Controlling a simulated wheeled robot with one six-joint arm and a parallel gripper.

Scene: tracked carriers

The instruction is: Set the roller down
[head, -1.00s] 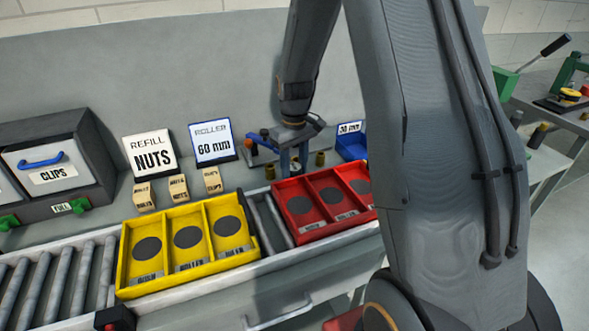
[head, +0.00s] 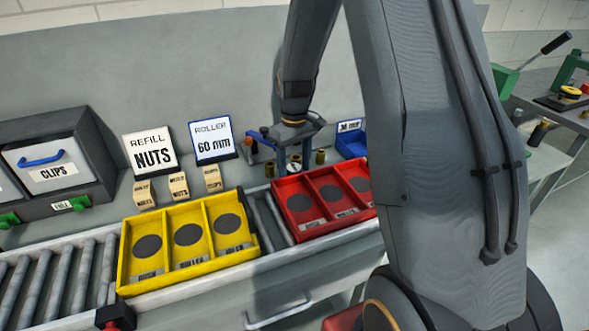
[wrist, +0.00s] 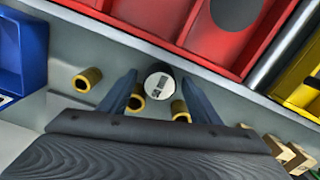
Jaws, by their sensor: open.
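The roller (wrist: 159,86) is a short dark cylinder with a pale, printed top face. In the wrist view it stands on the grey bench between my two spread fingers, with a gap visible on each side. My gripper (wrist: 160,79) is open around it. In the head view my gripper (head: 294,160) is low over the bench behind the red tray, and the roller (head: 295,166) shows as a small pale-topped piece between the fingers. The roller's lower part is partly hidden.
Brass bushings (wrist: 87,80) stand close around the gripper. The red tray (head: 302,230) and yellow tray (head: 186,276) have empty-looking compartments with dark discs. A blue bin (head: 352,144) is to the right. Signs (head: 213,141) and small labelled blocks (head: 179,187) stand left.

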